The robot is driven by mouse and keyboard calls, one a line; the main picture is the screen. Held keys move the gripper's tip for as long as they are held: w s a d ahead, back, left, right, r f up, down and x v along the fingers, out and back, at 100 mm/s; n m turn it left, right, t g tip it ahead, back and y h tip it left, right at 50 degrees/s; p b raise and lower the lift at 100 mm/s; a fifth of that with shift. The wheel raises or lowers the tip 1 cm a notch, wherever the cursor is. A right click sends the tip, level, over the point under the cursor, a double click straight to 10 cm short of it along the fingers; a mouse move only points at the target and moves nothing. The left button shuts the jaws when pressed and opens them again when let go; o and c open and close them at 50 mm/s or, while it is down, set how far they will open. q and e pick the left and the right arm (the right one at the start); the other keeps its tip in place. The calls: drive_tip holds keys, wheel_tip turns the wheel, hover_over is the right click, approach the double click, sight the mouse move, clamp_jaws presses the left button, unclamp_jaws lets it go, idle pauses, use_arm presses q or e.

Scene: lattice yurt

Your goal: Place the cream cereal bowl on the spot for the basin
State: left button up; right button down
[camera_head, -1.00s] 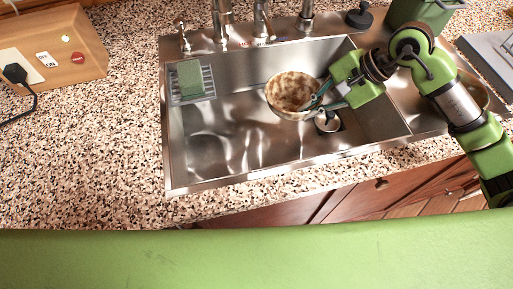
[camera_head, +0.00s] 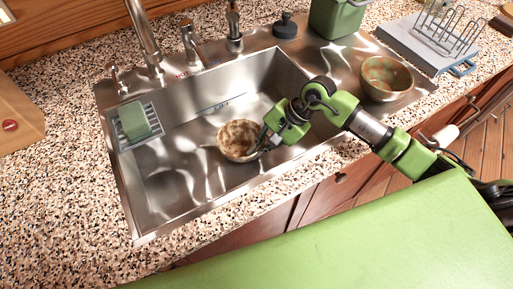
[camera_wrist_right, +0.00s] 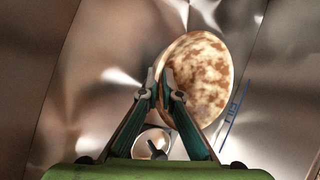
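The cream cereal bowl (camera_head: 236,136), mottled with brown, is in the sink (camera_head: 180,185). It also shows in the right wrist view (camera_wrist_right: 205,75). My right gripper (camera_head: 264,143) is shut on its near right rim. In the right wrist view the two fingertips (camera_wrist_right: 161,88) meet at the rim. I cannot tell if the bowl touches the sink floor. A blue line with small lettering (camera_head: 222,105) is behind the bowl on the sink's metal; I cannot read it surely. A second bowl (camera_head: 388,70), greenish and brown, stands on the ledge right of the sink. My left gripper is out of view.
A green sponge (camera_head: 134,120) sits on a rack at the sink's left. Taps (camera_head: 190,45) and a black stopper (camera_head: 285,25) line the back edge. A green bin (camera_head: 337,15) and a grey board with a wire rack (camera_head: 420,45) are at the back right.

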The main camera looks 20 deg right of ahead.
drive_tip(key=c, duration=2.2)
unclamp_jaws()
drive_tip(key=shift+c, duration=0.2)
drive_tip(key=b+v, duration=0.2)
drive_tip(key=v, duration=1)
